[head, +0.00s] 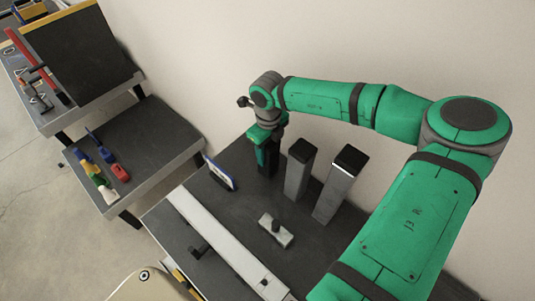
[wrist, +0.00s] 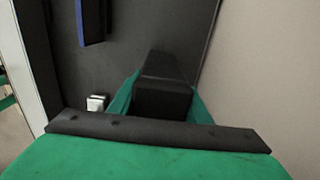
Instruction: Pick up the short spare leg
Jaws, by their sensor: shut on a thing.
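My gripper (head: 266,150) points down at the back of the dark table, close to the wall. It is shut on a dark, blocky post, which I take to be the short spare leg (wrist: 163,101). In the wrist view it sits between my green fingers, its square end toward the camera. In the head view the fingers mostly hide it, and I cannot tell whether it touches the table. Two grey legs with black caps, a nearer one (head: 337,187) and another (head: 298,172), stand upright to the right of my gripper.
A blue-edged plate (head: 220,173) stands left of my gripper. A small light block with a dark knob (head: 275,230) and a long pale bar (head: 222,245) lie nearer. The wall (wrist: 265,70) is close on the right in the wrist view. A lower side table (head: 150,150) holds coloured items.

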